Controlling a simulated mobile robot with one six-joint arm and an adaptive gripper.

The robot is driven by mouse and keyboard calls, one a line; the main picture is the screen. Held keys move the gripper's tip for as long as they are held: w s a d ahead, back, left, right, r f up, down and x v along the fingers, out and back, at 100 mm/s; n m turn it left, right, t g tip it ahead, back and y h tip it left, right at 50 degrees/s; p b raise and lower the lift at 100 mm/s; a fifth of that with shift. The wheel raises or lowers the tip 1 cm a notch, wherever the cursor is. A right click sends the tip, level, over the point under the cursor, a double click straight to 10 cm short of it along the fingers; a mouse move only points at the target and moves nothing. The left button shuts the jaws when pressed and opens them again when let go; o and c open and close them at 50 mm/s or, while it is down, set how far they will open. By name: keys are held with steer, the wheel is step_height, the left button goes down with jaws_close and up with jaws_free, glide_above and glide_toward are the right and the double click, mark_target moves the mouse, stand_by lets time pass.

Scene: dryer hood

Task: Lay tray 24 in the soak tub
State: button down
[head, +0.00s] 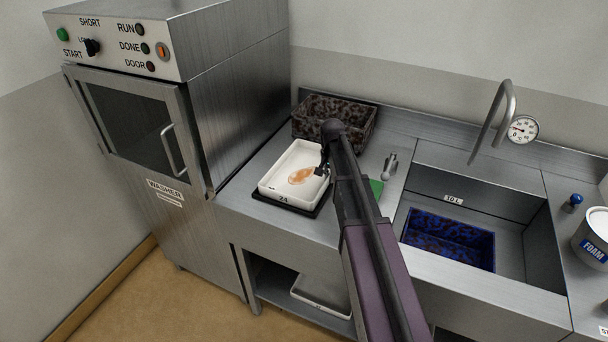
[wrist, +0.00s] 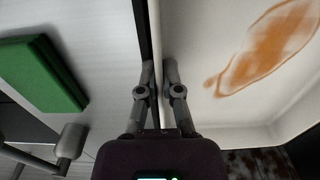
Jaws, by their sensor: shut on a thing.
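My gripper (head: 322,169) is shut on the tray's right rim; in the wrist view the gripper (wrist: 157,75) has one finger on each side of the white wall of the tray (wrist: 205,70). A steel basin (head: 516,224) labelled 10 L is at the right, with a blue-and-black mottled box (head: 448,243) in it. I cannot tell which of these is the soak tub.
A dark mottled box (head: 310,116) stands behind the tray. A green pad (head: 376,187) and a small grey fitting (head: 390,165) lie between tray and basin. A tap (head: 492,115) arches over the basin. A washer (head: 150,125) stands left and a FOAM container (head: 592,238) right.

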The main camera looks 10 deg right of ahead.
steer(key=shift+r, duration=0.1)
stand_by(0.3)
step_height(320, 180, up, 10)
steer(key=p, duration=1)
stand_by(0.6)
steer(key=shift+f, duration=0.35)
steer(key=shift+r, duration=0.1)
steer(key=shift+r, duration=0.3)
